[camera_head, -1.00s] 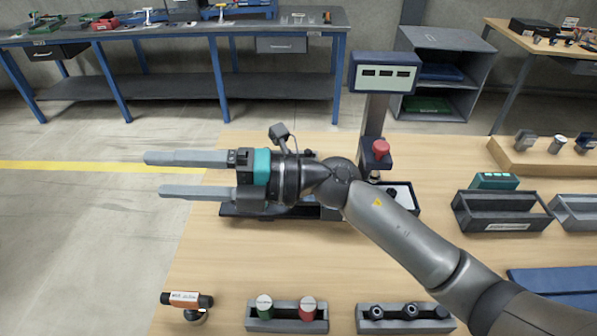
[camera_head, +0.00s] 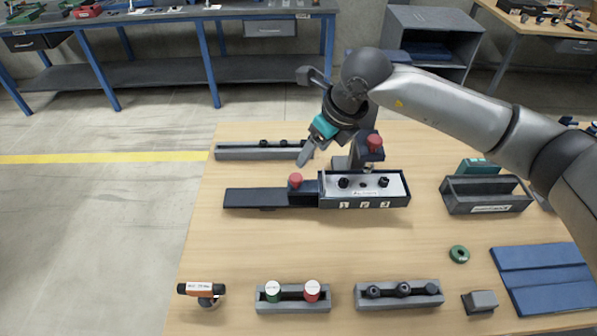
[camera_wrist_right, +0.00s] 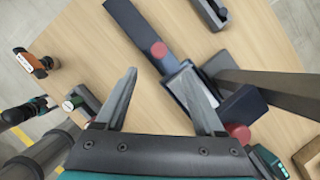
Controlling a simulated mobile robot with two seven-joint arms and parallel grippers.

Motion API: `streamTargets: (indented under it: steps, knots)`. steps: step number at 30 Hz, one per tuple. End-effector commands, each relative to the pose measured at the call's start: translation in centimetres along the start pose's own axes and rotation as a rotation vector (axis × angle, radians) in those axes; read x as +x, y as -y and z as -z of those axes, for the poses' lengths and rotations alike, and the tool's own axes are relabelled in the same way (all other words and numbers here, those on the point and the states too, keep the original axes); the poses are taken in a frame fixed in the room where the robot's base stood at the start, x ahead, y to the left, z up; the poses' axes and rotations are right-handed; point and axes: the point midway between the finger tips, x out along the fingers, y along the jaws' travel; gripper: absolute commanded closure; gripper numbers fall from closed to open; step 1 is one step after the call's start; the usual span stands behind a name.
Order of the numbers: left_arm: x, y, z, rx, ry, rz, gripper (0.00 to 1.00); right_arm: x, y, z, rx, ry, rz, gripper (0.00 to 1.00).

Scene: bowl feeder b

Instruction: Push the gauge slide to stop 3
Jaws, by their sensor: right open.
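The gauge is a dark box (camera_head: 365,202) with a pale top and stops labelled 1, 2 and 3 along its front. A dark flat rail (camera_head: 253,198) extends from its left side. The slide, with a red knob (camera_head: 295,181), sits on the rail at the box's left end, left of stop 1. My right gripper (camera_head: 303,160) is open and empty, pointing down behind the knob and apparently apart from it. In the right wrist view the red knob (camera_wrist_right: 158,49) lies just beyond the gap between my fingertips (camera_wrist_right: 158,74). My left gripper does not show.
A post with a red button (camera_head: 374,142) stands behind the gauge. A long grey tray (camera_head: 255,152) lies behind the rail. Trays with plugs (camera_head: 292,305) and an orange-handled tool (camera_head: 201,289) line the front. A green ring (camera_head: 459,254) lies right. Table before the gauge is clear.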

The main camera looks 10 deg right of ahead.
Motion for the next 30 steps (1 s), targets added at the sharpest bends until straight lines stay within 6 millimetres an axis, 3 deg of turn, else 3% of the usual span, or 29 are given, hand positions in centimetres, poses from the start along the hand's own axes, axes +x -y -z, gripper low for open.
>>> streamTargets:
  steps: [6,15,21,30]
  knots:
    - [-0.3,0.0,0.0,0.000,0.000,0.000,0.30,4.8,-0.1,0.1,0.002,-0.003,-0.003,0.29]
    - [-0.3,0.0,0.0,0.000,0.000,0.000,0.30,9.7,-0.2,0.0,0.000,0.000,-0.003,0.29]
    - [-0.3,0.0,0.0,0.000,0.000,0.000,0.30,11.3,-0.1,0.0,0.000,0.001,-0.002,0.29]
    - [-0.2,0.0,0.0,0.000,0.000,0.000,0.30,11.7,-0.1,0.0,-0.001,0.001,-0.002,0.29]
